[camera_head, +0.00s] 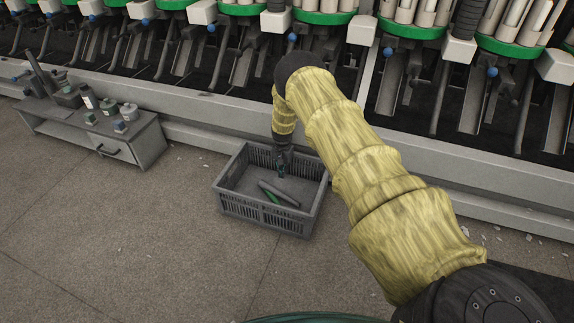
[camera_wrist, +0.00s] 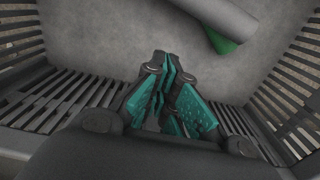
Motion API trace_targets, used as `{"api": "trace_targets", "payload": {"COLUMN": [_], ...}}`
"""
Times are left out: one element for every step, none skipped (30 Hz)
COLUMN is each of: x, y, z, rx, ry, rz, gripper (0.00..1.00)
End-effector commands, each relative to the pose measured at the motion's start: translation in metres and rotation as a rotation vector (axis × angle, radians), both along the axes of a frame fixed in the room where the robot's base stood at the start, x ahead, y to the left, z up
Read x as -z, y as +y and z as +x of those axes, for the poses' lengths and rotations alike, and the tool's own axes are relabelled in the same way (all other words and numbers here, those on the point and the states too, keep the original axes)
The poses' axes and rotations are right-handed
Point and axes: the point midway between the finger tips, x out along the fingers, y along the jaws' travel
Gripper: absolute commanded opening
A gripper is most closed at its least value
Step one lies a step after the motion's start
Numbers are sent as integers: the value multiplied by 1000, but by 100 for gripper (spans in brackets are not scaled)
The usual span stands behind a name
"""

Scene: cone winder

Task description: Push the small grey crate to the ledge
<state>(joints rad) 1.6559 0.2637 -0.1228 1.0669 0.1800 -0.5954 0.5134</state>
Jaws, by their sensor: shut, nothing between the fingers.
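The small grey crate (camera_head: 262,217) stands on the floor in the middle of the head view, its far side close to the pale ledge (camera_head: 200,134) at the foot of the machine. It has slatted walls and holds a grey tube with a green end (camera_head: 279,195). My gripper (camera_head: 281,172) points down inside the crate near its far wall. The wrist view shows the gripper (camera_wrist: 168,75) with its teal fingers together and empty, over the crate floor (camera_wrist: 115,40), with slatted walls around. Whether the fingers touch a wall, I cannot tell.
A low grey bench (camera_head: 140,140) with a drawer and several small containers stands to the left by the ledge. The winding machine runs along the back. The floor (camera_head: 120,240) left of and before the crate is clear, apart from small pale scraps.

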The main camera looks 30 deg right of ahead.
Motion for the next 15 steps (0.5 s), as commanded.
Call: {"api": "trace_targets", "payload": {"x": [-5, -15, -23, -29, -34, -41, -47, -52, -59, -64, -69, -75, -79, -82, -86], "y": [8, 5, 5, 4, 3, 2, 1, 0, 0, -1, -1, -1, -1, -1, -1], "z": [-4, -1, -1, -1, -2, -3, -4, -4, -5, -5, -5, -5, -5, -5, -5], "rx": [-2, -1, 0, 1, 2, 4, 5, 6, 7, 7, 7, 7, 7, 7, 7], "ry": [1, -3, -3, -4, -3, -2, -2, -2, -2, -2, -2, -2, -1, -1, -1], "rz": [0, 0, 0, 0, 0, 0, 0, 0, 0, 0, 0, 0, 1, 1, 1], "gripper": [0, 0, 0, 0, 0, 0, 0, 0, 0, 0, 0, 0, 0, 0, 0]}}
